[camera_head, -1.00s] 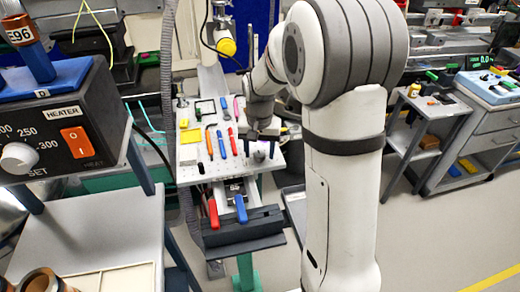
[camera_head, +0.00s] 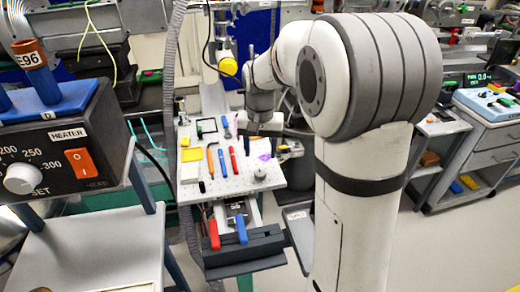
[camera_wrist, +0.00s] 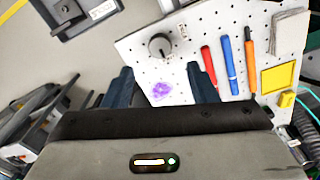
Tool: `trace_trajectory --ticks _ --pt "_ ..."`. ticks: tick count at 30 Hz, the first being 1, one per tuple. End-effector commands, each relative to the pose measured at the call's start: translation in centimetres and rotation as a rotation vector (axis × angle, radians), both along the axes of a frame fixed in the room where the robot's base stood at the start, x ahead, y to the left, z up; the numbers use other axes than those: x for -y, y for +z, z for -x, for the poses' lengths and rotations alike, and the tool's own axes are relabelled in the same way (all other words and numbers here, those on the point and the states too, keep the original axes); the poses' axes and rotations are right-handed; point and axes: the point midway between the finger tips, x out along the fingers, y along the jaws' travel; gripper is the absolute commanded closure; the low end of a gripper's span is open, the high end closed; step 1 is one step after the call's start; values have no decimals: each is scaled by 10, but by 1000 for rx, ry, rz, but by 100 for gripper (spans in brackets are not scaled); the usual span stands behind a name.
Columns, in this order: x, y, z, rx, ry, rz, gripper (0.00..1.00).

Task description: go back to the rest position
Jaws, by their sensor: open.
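My gripper (camera_head: 262,133) hangs over the right back part of the white perforated board (camera_head: 215,190) in the head view. In the wrist view my gripper (camera_wrist: 160,85) shows two dark fingers spread apart with nothing between them. A purple patch (camera_wrist: 161,91) on the board shows between the fingertips, apart from them. My arm (camera_head: 360,150) is bent and fills the right middle of the head view.
The board carries a black knob (camera_wrist: 159,46), red (camera_wrist: 209,70), blue (camera_wrist: 227,65) and orange (camera_wrist: 249,58) pens and a yellow square (camera_wrist: 278,78). A heater box (camera_head: 65,150) stands left. A grey cart (camera_head: 490,125) stands right. Floor shows between.

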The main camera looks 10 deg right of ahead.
Motion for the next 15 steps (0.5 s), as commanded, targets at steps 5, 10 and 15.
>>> trace_trajectory --ticks 5,10,15 --pt "0 0 1 0 1 0 47" --pt "1 18 21 24 30 1 47" --pt "3 49 77 82 113 5 47"
